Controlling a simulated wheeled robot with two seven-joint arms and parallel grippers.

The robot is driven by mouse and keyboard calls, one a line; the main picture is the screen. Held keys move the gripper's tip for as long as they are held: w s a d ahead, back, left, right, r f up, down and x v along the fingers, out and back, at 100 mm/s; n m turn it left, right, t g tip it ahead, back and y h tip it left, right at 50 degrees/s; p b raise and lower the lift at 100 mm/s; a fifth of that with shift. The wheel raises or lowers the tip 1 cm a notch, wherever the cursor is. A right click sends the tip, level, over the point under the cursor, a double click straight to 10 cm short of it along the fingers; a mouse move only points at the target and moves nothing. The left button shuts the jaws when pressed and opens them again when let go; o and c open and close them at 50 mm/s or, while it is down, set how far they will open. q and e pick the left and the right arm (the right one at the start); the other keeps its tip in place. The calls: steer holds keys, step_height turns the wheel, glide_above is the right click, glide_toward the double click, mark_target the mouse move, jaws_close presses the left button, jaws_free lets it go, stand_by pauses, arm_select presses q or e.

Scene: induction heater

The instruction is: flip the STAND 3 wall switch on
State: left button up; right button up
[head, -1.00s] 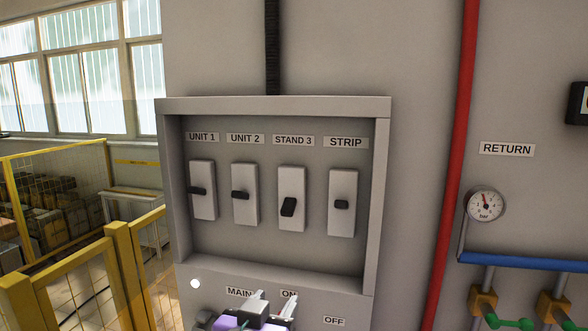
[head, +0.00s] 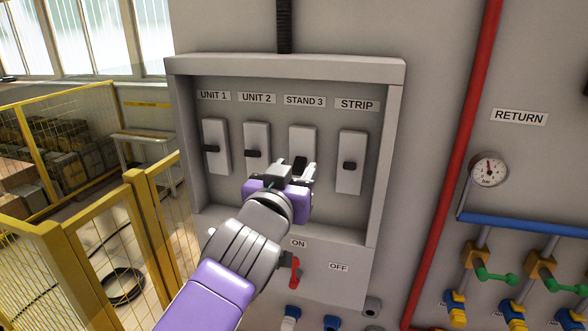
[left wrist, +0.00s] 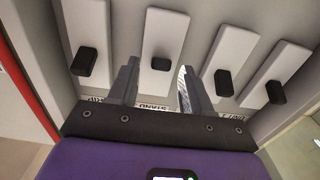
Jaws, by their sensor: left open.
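The STAND 3 switch is a pale upright plate (head: 302,137) with a black lever (head: 299,164), third from the left in the recessed grey panel. My left gripper (head: 290,176) is in front of the lower part of this switch, open and empty, and partly hides it. In the left wrist view, which is upside down, the STAND 3 lever (left wrist: 161,63) lies between and beyond the two open fingers (left wrist: 160,82). I cannot tell whether a finger touches it. Its label (left wrist: 154,107) is partly hidden. My right gripper is not in view.
UNIT 1 (head: 215,135) and UNIT 2 (head: 257,136) switches are to the left, STRIP (head: 350,150) to the right. The raised panel frame (head: 290,68) surrounds them. Below is a red lever (head: 294,272). A red pipe (head: 455,150) and yellow fence (head: 150,215) flank the panel.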

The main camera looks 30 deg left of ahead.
mark_target(301, 159)
arm_select(q)
steer(key=shift+w, duration=0.1)
jaws_close()
steer(key=r+g+p, duration=0.1)
steer(key=p, duration=0.2)
steer(key=r+g+h+p, duration=0.1)
steer(key=g+p, duration=0.1)
steer(key=p, duration=0.1)
steer(key=g+p, duration=0.2)
steer(key=p, duration=0.1)
steer(key=shift+w+r+h+p, duration=0.25)
steer(key=shift+r+h+p, duration=0.05)
steer(key=shift+r+p, duration=0.1)
steer(key=shift+w+a+r+g, duration=0.1)
steer(key=shift+w+g, duration=0.05)
steer(key=shift+g, duration=0.65)
steer(key=shift+w+r+g+h+p, duration=0.15)
steer(key=shift+g+h, duration=0.1)
steer(key=shift+g, duration=0.45)
steer(key=shift+w+r+g+h+p, duration=0.15)
steer(key=shift+g+h, duration=0.1)
steer(key=shift+g, duration=0.45)
steer(key=shift+a, duration=0.1)
jaws_free()
steer(key=shift+r, duration=0.1)
